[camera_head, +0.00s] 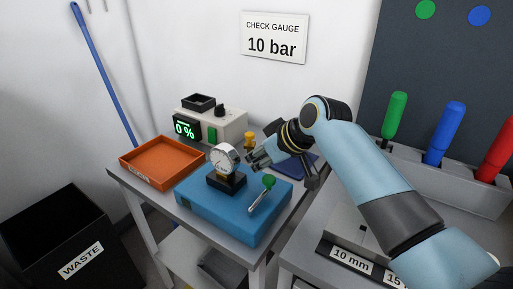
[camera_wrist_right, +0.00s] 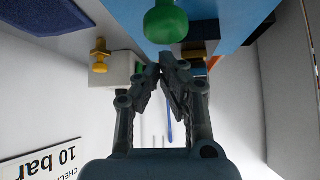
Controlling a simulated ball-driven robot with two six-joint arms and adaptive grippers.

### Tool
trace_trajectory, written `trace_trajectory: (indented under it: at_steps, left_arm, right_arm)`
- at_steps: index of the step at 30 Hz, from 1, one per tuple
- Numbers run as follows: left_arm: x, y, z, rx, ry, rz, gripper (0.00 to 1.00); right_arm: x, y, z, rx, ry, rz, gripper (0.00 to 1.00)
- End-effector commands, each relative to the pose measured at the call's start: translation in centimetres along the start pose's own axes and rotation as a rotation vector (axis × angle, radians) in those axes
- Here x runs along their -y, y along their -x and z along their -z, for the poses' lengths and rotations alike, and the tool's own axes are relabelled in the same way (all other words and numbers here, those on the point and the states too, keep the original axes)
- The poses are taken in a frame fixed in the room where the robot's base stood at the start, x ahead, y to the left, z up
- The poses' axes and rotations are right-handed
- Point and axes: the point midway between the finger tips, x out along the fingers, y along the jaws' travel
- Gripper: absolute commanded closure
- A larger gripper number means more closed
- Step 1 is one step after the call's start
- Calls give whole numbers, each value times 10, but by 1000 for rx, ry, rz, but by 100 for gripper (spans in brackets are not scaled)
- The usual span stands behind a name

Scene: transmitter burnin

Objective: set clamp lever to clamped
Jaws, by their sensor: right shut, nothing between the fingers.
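The clamp lever (camera_head: 259,197) is a metal bar with a green knob, standing tilted on the right part of a blue box (camera_head: 205,205). A round white gauge (camera_head: 225,157) sits in a black block (camera_head: 227,182) on the same box. My right gripper (camera_head: 254,160) is shut and empty, above the box between the gauge and the lever's knob. In the wrist view the green knob (camera_wrist_right: 165,22) is just beyond the shut fingertips (camera_wrist_right: 166,66), apart from them as far as I can tell. My left gripper is out of view.
An orange tray (camera_head: 126,158) lies left of the blue box. Behind it stands a grey unit (camera_head: 233,122) reading 0 %, with a yellow knob (camera_head: 249,137) nearby. A rack with green, blue and red handles (camera_head: 445,182) is at right. A waste bin (camera_head: 35,217) stands at left.

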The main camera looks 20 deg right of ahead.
Motion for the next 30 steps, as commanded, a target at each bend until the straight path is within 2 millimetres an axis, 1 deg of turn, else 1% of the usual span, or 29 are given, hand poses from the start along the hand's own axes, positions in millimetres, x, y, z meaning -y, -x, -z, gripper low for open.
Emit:
trace_trajectory:
  at_steps: [1, 6, 17, 20, 24, 30]
  left_arm:
    - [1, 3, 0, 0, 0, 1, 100]
    - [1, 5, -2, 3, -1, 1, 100]
    - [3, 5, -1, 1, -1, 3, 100]
    - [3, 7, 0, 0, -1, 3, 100]
    - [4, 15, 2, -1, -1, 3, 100]
    - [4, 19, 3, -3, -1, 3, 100]
  right_arm:
    - [0, 4, -4, 0, 0, 0, 100]
    - [0, 9, -12, -2, 0, -1, 100]
    - [0, 10, -14, -2, -1, 0, 100]
    - [0, 10, -14, -2, -7, -5, 100]
    - [-1, 13, -15, -1, -30, -26, 100]
    - [-2, 14, -17, -1, -52, -46, 100]
